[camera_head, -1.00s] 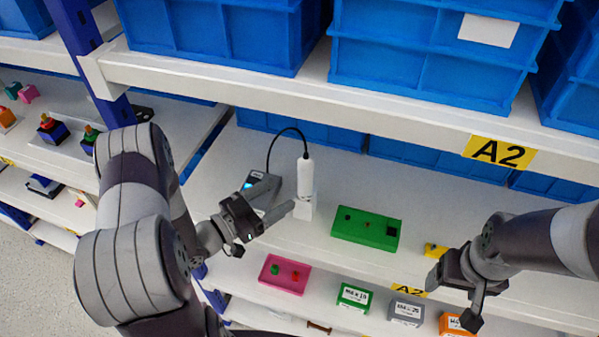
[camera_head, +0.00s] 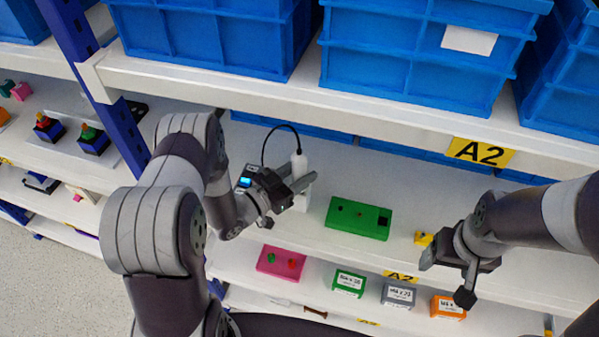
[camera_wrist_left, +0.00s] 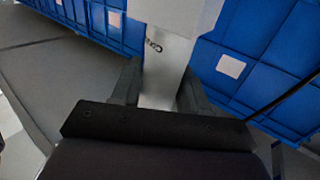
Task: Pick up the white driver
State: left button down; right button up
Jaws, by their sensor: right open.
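The white driver (camera_head: 299,164) stands upright in its white stand (camera_head: 303,200) on the shelf, with a black cable looping from its top to the left. My left gripper (camera_head: 297,184) is at the driver's lower part, with its fingers partly covering it. In the left wrist view, the pale driver body (camera_wrist_left: 165,65) with lettering lies between the two dark fingers (camera_wrist_left: 159,92), very close to both. I cannot tell whether they press on it. My right gripper (camera_head: 446,281) is open and empty, over the shelf's front area at the right.
A green box (camera_head: 358,218) lies right of the stand, with a small yellow part (camera_head: 423,239) beyond it. A pink tray (camera_head: 281,262) and several small labelled boxes (camera_head: 397,293) sit on the lower front ledge. Blue bins (camera_head: 410,60) fill the shelf above.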

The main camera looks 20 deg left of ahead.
aim_at(299, 149)
pick_arm(q)
jog(key=shift+r, duration=0.15)
jog(key=shift+w+r, duration=0.1)
jog(key=shift+r, duration=0.2)
notch_tip(299, 149, up, 9)
jog(key=shift+r+b, duration=0.1)
jog(key=shift+b, duration=0.75)
